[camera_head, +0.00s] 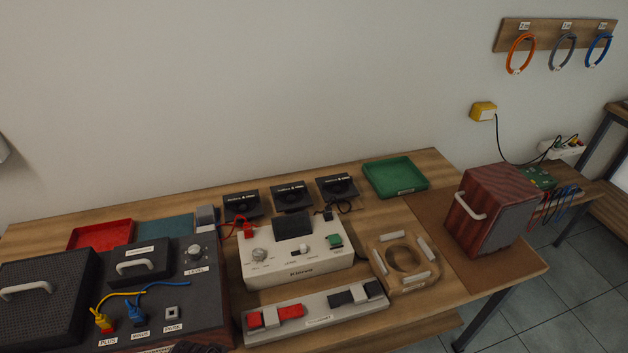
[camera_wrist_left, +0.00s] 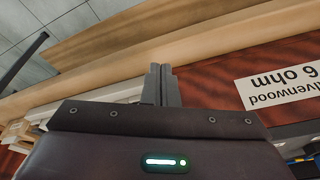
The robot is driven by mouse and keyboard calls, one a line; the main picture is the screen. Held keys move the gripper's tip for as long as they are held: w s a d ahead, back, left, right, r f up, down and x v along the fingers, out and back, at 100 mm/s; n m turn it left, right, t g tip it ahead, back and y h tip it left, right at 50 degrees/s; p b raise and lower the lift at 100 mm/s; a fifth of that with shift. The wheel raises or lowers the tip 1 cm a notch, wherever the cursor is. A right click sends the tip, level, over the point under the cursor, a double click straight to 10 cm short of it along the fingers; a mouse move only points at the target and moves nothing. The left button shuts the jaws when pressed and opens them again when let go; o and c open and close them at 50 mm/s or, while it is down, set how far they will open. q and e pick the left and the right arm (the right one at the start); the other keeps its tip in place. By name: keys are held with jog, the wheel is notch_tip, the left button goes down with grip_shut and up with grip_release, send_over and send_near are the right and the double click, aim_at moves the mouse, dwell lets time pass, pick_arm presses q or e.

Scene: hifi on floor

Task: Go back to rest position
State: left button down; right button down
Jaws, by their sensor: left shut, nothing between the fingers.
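My left gripper (camera_wrist_left: 161,84) shows in the left wrist view with its two fingers pressed together and nothing between them. Behind the fingers is a reddish wood-grain surface with a white label (camera_wrist_left: 284,86) reading "6 ohm", upside down. I cannot tell whether the fingertips touch anything. In the head view only a small dark shape shows at the bottom edge, and I cannot tell whether it is part of my arm. My right gripper is in neither view.
A wooden table (camera_head: 437,165) holds a red speaker box (camera_head: 488,214), a white amplifier unit (camera_head: 296,262), a green tray (camera_head: 395,178), a red tray (camera_head: 100,235) and a dark panel with plugs (camera_head: 190,310). Grey floor tiles (camera_head: 545,290) show free at right.

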pick_arm(q)
jog(key=s+a+f+g+b, duration=0.1)
jog(key=s+f, duration=0.3)
jog(key=f, duration=0.9)
jog(key=s+f+b, duration=0.2)
jog(key=s+f, duration=0.2)
jog(key=f, duration=0.9)
jog(key=s+a+f+g+b, duration=0.1)
jog(key=s+a+f, duration=0.2)
jog(key=s+f, duration=1)
jog(key=shift+s+f+b, duration=0.2)
jog(key=shift+s+b, duration=0.1)
jog(key=shift+s, duration=0.9)
